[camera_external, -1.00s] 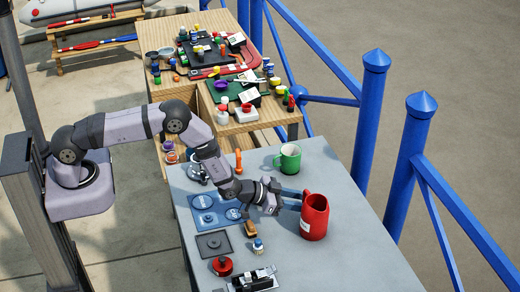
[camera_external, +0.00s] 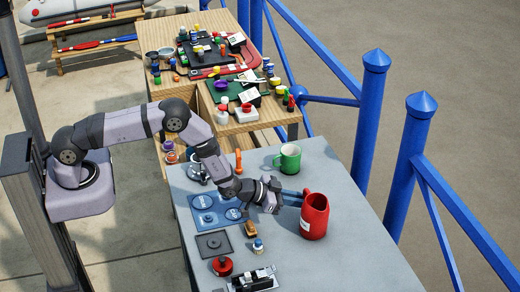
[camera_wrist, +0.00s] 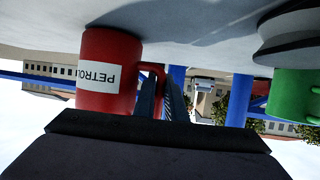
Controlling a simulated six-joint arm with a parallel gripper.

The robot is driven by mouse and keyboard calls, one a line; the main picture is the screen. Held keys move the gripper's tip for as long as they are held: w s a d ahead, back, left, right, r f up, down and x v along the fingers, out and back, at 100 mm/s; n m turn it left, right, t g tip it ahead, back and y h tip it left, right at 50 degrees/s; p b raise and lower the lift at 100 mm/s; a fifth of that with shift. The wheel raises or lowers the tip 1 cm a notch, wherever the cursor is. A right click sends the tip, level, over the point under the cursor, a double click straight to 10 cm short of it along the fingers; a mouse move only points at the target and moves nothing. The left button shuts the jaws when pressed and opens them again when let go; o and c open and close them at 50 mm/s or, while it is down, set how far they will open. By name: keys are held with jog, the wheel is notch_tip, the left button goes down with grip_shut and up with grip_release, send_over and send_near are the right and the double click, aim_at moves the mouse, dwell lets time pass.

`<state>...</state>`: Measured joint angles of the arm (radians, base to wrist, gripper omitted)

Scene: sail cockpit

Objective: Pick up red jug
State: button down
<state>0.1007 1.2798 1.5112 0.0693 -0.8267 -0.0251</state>
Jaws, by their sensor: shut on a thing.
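The red jug (camera_external: 315,217) stands upright on the grey table (camera_external: 356,250), right of my gripper in the outside view. In the wrist view the red jug (camera_wrist: 108,72) appears upside down, with a white label that reads in part "PETRO". Its handle (camera_wrist: 158,82) points toward my gripper. My gripper (camera_external: 302,197) reaches in low from the left, and its fingers (camera_wrist: 165,95) are shut on the handle. The jug's base appears to rest on the table. The exact contact at the fingertips is partly hidden.
A green mug (camera_external: 287,159) stands behind my gripper. A blue tray (camera_external: 212,211), a dark plate (camera_external: 213,245), a small bottle (camera_external: 258,247) and a red container (camera_external: 222,266) lie to the left and front. The table is clear right of the jug.

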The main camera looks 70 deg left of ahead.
jog(key=shift+r+b, duration=1.7)
jog(key=shift+r, duration=3.05)
jog(key=shift+r, duration=0.1)
